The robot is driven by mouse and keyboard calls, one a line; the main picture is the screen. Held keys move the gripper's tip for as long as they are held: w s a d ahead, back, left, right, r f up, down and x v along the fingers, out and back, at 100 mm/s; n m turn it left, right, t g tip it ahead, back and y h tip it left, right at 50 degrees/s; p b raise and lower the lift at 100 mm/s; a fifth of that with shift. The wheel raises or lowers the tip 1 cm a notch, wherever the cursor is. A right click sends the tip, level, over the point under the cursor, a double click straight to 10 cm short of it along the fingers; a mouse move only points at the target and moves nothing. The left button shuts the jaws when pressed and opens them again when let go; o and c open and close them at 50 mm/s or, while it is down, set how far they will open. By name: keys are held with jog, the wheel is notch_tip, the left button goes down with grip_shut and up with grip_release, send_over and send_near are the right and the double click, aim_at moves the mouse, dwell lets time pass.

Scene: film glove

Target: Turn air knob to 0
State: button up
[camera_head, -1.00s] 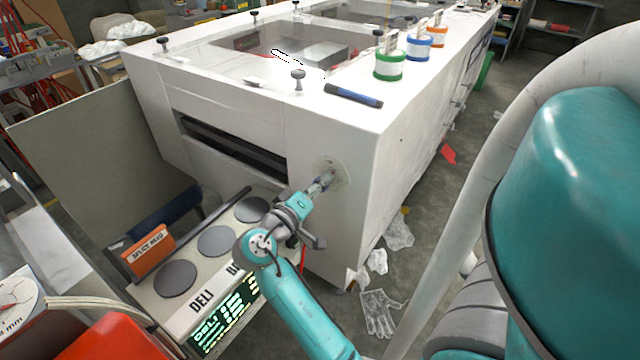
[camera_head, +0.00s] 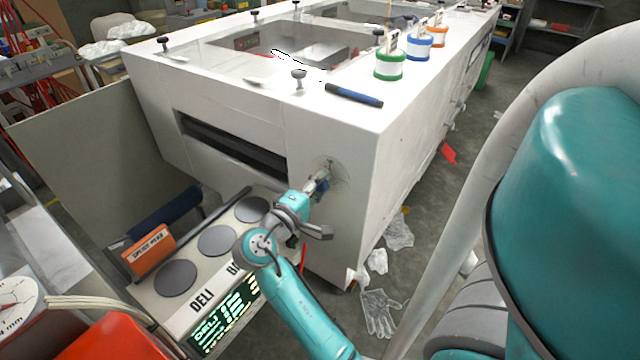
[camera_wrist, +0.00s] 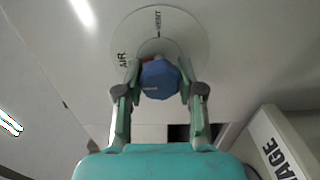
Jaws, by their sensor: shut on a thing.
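The air knob (camera_wrist: 160,80) is a blue faceted knob on the front face of the white machine (camera_head: 330,240). In the wrist view a round pale dial plate (camera_wrist: 190,40) lies behind it, marked "AIR" at the left and "VENT" at the top. My gripper (camera_wrist: 159,82) is shut on the knob, one finger on each side. A bit of red shows at the knob's upper left edge. In the head view my gripper (camera_head: 320,182) touches the machine's front near its right corner, and mostly hides the knob. A "0" mark cannot be made out.
A bench with several dark round discs (camera_head: 217,240) and a lit display (camera_head: 225,318) stands left of my arm. A dark slot (camera_head: 232,147) crosses the machine's front. Crumpled clear film and a glove (camera_head: 380,312) lie on the floor at right.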

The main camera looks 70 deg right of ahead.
dwell(0.4)
jog(key=o, duration=1.2)
jog(key=shift+c, duration=0.2)
jog(key=shift+w+a, duration=0.1)
jog(key=v, duration=1.1)
jog(key=shift+a, duration=0.4)
jog(key=shift+f, duration=0.1)
